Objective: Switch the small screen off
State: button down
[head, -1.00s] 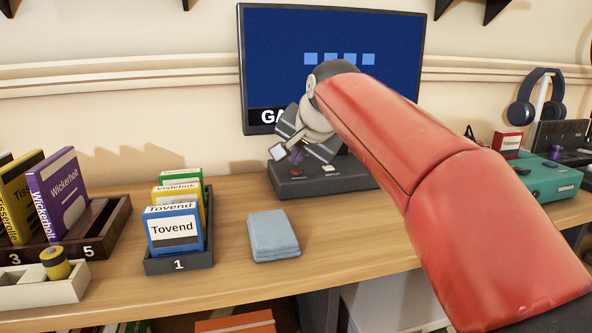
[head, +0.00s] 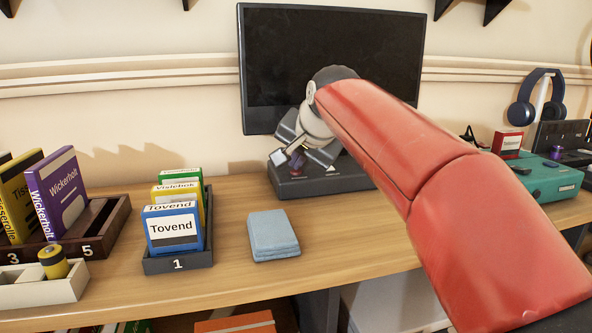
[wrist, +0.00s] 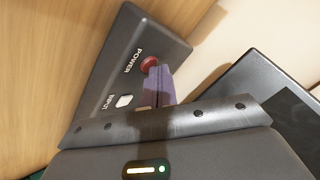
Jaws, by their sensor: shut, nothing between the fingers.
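The screen (head: 290,65) stands at the back of the desk, and its face is black. Its dark base (head: 345,180) sits in front of it. In the wrist view the base (wrist: 120,50) carries a red button (wrist: 149,63) beside the word POWER and a white button (wrist: 124,100) beside INPUT. My gripper (wrist: 155,75) is shut and empty, with its purple fingertips at the red button. I cannot tell whether they touch it.
A blue cloth stack (head: 273,235) lies on the desk in front of the base. A box of cartridges (head: 175,262) marked 1 stands to its left. A teal console (head: 540,178) and headphones (head: 540,100) are at the right. Bare desk lies between these.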

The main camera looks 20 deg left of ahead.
jog(key=shift+r+p, duration=0.55)
notch_tip(320, 180, up, 6)
jog(key=p, duration=0.6)
